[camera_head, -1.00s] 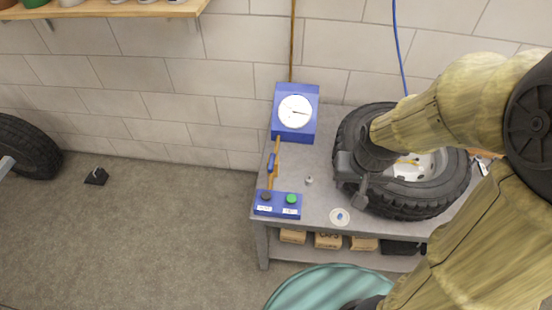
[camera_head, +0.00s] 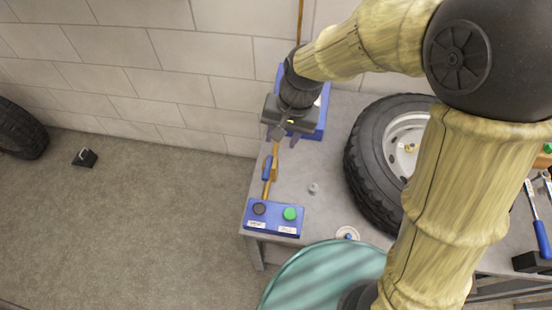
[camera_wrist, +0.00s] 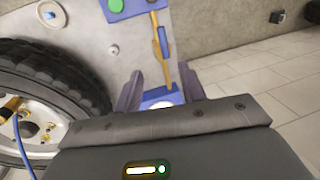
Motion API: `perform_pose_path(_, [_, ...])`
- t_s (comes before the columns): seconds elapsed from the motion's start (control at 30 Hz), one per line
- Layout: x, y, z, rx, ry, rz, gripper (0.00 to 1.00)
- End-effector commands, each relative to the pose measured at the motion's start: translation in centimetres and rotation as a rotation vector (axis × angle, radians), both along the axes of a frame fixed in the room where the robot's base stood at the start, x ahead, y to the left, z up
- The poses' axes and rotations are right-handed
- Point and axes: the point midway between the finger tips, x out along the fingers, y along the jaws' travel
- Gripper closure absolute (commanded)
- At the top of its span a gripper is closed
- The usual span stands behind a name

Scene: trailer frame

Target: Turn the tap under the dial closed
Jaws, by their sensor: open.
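The tap's blue lever (camera_head: 267,168) sits on the brass pipe (camera_head: 275,152) between the dial box and the button box. It looks roughly in line with the pipe; the lever also shows in the wrist view (camera_wrist: 163,40). The blue dial box (camera_head: 322,122) stands at the back of the bench, its dial mostly hidden behind my gripper. My gripper (camera_head: 281,134) is open and empty, over the front of the dial box and behind the lever. In the wrist view its fingers (camera_wrist: 160,82) stand apart on either side of the pipe. Contact cannot be told.
A blue box (camera_head: 273,218) with black and green buttons sits at the bench's front left. A tyre (camera_head: 372,160) lies on the bench to the right. A teal round top (camera_head: 320,272) stands in front.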

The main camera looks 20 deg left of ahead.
Motion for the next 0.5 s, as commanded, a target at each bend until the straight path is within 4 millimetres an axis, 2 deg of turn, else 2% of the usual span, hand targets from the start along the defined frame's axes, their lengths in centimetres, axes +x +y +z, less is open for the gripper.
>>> perform_pose_path(0.1, [-0.15, 0.65, -0.26, 0.003, 0.008, 0.001, 0.59])
perform_pose_path(0.5, [-0.01, 0.55, -0.52, 0.003, 0.009, -0.006, 0.59])
